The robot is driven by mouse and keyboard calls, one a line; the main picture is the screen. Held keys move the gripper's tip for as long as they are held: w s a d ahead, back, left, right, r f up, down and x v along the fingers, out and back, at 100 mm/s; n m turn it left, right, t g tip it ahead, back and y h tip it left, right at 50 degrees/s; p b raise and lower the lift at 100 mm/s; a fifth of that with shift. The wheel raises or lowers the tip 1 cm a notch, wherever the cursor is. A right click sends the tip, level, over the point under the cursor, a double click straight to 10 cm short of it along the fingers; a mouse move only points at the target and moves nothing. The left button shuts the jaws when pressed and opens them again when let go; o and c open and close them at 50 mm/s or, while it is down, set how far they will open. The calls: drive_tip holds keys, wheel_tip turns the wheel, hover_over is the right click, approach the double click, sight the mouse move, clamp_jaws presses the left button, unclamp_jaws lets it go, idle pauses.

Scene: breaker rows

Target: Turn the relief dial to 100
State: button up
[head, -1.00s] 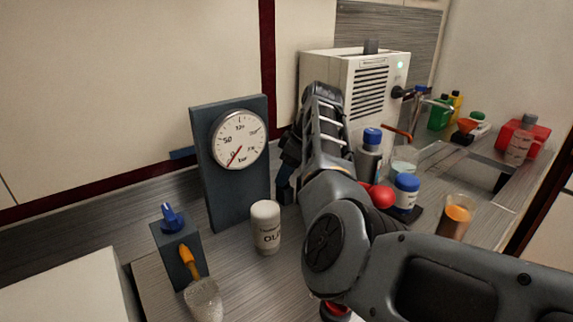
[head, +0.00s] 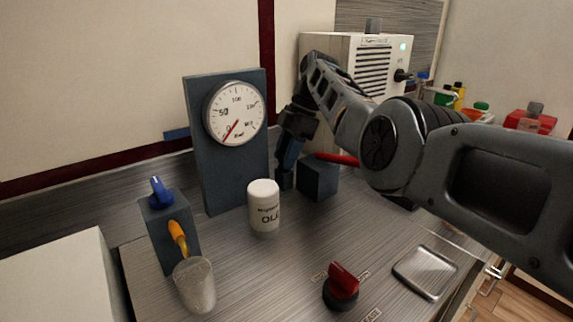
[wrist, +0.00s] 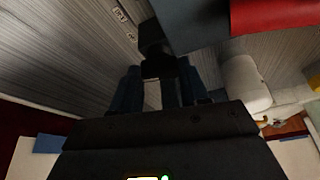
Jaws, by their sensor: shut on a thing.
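The gauge (head: 235,112) stands upright on a dark panel, and its red needle points to the lower left near 0. My gripper (head: 286,180) points down beside a dark blue-grey block (head: 318,178) with a red lever (head: 338,159). In the wrist view my gripper (wrist: 158,82) is shut on a dark knob (wrist: 155,42) next to the block (wrist: 195,25). The knob seems to be the relief dial; I cannot read its setting. Small white labels lie near it on the bench. The red lever shows at the upper right there (wrist: 275,16).
A white bottle (head: 263,207) stands left of my gripper. A red knob (head: 342,283) sits on the front bench, and a metal tray (head: 425,271) lies right of it. A tap block (head: 168,225) and cup (head: 194,284) stand at left. A white machine (head: 370,65) is behind.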

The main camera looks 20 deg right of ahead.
drive_tip(key=shift+a+n+g+b, duration=0.1)
drive_tip(key=shift+n+g+b, duration=0.4)
drive_tip(key=shift+b, duration=1.35)
drive_tip(key=o, duration=0.8)
drive_tip(key=shift+t, duration=0.3)
drive_tip(key=shift+r, duration=0.1)
